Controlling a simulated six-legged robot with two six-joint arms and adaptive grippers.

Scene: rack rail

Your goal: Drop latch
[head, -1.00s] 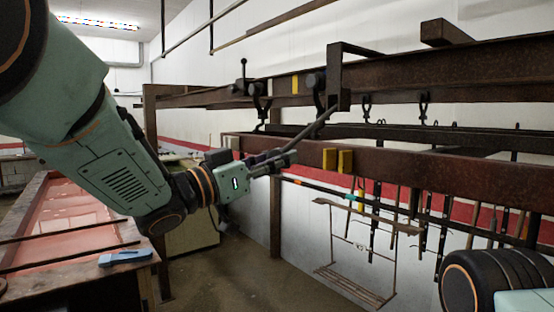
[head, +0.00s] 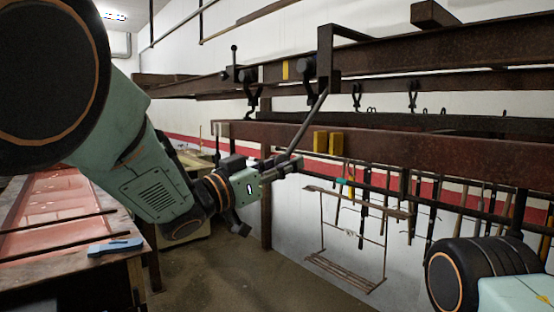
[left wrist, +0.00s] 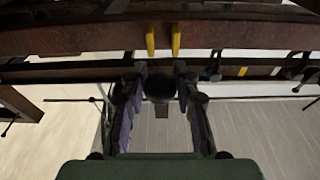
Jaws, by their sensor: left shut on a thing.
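The latch is a grey lever (head: 308,123) that slants down and left from a dark bracket (head: 326,60) on the upper rusty beam. My left gripper (head: 287,165) is shut on the lever's lower end, just below the lower beam's left part in the head view. In the left wrist view, the fingers (left wrist: 160,100) stand either side of a dark round end, seen nearly end-on; the contact itself is hard to make out. My right gripper is out of view.
The upper rail (head: 440,52) carries dark hooks and a trolley with a small upright handle. The lower beam (head: 430,150) bears two yellow blocks (head: 328,142).

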